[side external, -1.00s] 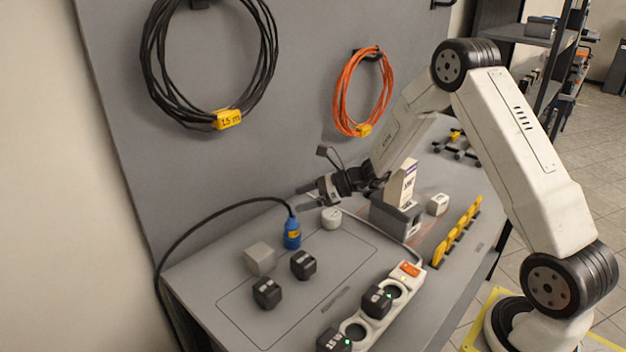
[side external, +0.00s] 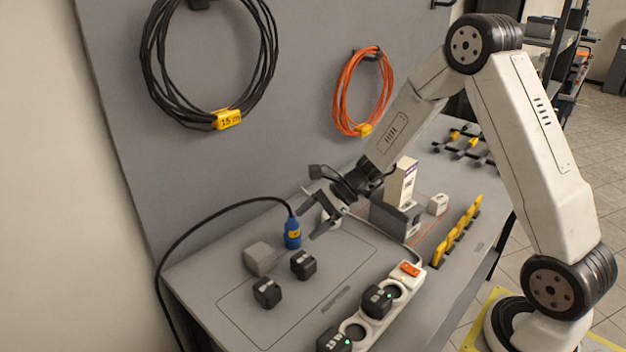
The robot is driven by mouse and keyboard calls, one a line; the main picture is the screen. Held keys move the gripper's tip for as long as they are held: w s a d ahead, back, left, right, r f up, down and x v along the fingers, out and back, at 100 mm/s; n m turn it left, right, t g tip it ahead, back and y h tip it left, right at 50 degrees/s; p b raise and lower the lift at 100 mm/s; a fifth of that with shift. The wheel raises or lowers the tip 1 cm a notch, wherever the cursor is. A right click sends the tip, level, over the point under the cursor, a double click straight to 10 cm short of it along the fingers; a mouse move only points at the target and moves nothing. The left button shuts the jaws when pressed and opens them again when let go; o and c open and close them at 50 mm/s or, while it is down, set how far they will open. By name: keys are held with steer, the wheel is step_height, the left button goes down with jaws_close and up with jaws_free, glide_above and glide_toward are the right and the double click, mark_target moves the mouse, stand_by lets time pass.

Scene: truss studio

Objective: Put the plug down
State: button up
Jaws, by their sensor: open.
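My gripper (side external: 310,213) is open above the back of the table, its fingers spread and pointing left, with nothing seen between them. A blue plug (side external: 292,234) on a black cable stands on the table just left of the lower finger. Two black cube adapters (side external: 303,265) (side external: 267,292) and a grey block (side external: 260,258) sit on the marked area of the table. Whether the fingers touch the white piece cannot be told.
A white power strip (side external: 376,318) with black adapters in it lies at the front. The front middle of the marked area is clear.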

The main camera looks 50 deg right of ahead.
steer(key=s+r+n+g+h, duration=0.2)
steer(key=s+n+h, duration=0.6)
steer(key=s+n, duration=0.9)
steer(key=n, duration=0.4)
steer(key=shift+a+r+g+h, duration=0.2)
steer(key=shift+r+g+h, duration=0.1)
steer(key=shift+h, duration=0.1)
